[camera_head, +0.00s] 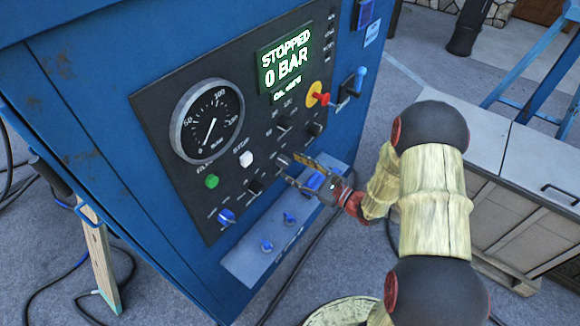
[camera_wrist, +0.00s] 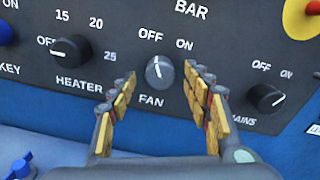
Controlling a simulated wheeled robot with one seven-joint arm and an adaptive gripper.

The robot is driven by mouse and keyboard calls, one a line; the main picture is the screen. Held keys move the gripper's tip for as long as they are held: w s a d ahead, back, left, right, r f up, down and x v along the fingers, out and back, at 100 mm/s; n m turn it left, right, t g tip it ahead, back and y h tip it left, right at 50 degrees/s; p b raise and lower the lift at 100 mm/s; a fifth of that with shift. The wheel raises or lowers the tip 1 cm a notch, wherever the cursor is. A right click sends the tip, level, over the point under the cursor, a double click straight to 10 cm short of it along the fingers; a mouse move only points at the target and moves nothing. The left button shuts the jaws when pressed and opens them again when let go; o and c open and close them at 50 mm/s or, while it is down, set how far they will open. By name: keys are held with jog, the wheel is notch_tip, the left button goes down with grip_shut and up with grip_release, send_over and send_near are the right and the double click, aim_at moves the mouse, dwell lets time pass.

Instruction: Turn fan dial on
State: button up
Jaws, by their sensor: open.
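The fan dial (camera_wrist: 158,74) is a grey round knob above the FAN label, with OFF and ON printed above it. Its white mark points up, toward OFF. In the head view the fan dial (camera_head: 282,161) sits in the lower row of knobs on the dark panel. My gripper (camera_wrist: 160,82) is open, with one yellow-padded finger to the left of the dial and one to the right. Gaps show between the dial and both fingers. My gripper (camera_head: 294,169) also shows in front of the panel in the head view.
The black heater dial (camera_wrist: 70,51) is left of the fan dial, and the mains dial (camera_wrist: 266,98) is right of it. A red and yellow switch (camera_head: 318,95) and a display reading STOPPED, 0 BAR (camera_head: 284,61) are higher. A blue ledge with valves (camera_head: 250,262) lies below.

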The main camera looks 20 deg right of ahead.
jog(key=shift+x, duration=0.95)
jog(key=shift+c, duration=1.2)
jog(key=c, duration=0.9)
